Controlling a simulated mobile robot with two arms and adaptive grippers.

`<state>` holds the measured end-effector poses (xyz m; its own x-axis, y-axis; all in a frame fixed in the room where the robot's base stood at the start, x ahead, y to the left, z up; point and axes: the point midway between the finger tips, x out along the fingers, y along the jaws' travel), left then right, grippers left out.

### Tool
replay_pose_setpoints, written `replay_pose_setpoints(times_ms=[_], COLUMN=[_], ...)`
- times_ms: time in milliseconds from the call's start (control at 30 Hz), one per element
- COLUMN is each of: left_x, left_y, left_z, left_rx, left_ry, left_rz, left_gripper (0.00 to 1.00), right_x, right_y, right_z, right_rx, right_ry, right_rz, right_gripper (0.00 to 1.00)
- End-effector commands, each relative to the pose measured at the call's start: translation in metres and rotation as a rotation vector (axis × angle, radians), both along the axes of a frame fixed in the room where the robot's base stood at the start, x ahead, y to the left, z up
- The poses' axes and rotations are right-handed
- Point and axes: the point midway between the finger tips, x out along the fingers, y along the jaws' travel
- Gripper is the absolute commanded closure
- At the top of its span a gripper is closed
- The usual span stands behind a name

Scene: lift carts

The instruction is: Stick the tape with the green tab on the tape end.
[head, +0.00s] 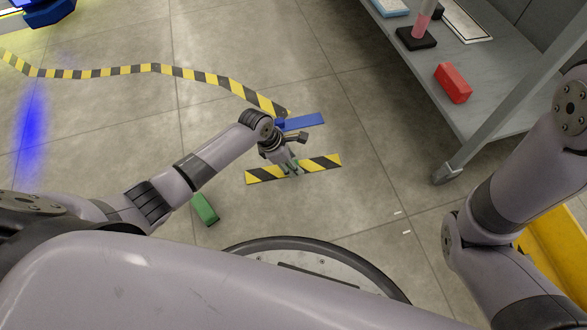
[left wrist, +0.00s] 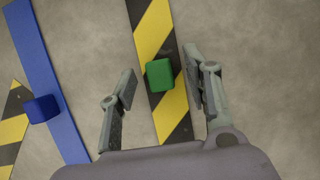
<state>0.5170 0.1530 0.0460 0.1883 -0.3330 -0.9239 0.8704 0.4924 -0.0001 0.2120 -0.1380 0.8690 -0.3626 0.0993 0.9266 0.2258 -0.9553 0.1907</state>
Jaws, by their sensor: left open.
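The short yellow-and-black tape piece (head: 325,162) lies on the floor; it also shows in the left wrist view (left wrist: 153,30). Its green tab (left wrist: 160,75) stands up near the middle of the strip. My left gripper (left wrist: 160,66) is open over it, with one finger on each side of the tab and a gap to both. In the head view my left gripper (head: 291,165) points down at the strip and mostly hides the tab. The long striped floor tape (head: 210,78) ends near a blue strip (head: 306,122), just beyond the gripper. My right gripper is out of view.
The blue strip has a blue tab (left wrist: 42,108). A green block (head: 206,209) lies on the floor nearer my base. A grey cart (head: 450,95) at the right carries a red block (head: 453,83) and other items. The floor right of the tape piece is clear.

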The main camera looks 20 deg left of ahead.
Motion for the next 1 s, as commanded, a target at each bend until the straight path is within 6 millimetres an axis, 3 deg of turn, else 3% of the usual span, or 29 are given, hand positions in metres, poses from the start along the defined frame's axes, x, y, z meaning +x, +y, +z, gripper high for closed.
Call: replay_pose_setpoints(times_ms=[133, 800, 1000], left_x=[-0.0001, -0.0003, -0.0003], left_y=[-0.0001, 0.0, -0.0001], left_z=[0.0007, 0.0004, 0.0005], left_rx=[0.0, 0.0, 0.0], left_ry=[0.0, 0.001, 0.001], left_rz=[0.0, 0.0, 0.0], left_gripper=[0.55, 1.0, 1.0], right_x=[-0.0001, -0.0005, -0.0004], right_y=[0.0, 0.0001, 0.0], right_z=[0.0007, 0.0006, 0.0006], right_rx=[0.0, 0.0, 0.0], right_ry=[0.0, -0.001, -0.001], right_rz=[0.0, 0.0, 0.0], right_gripper=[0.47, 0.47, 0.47])
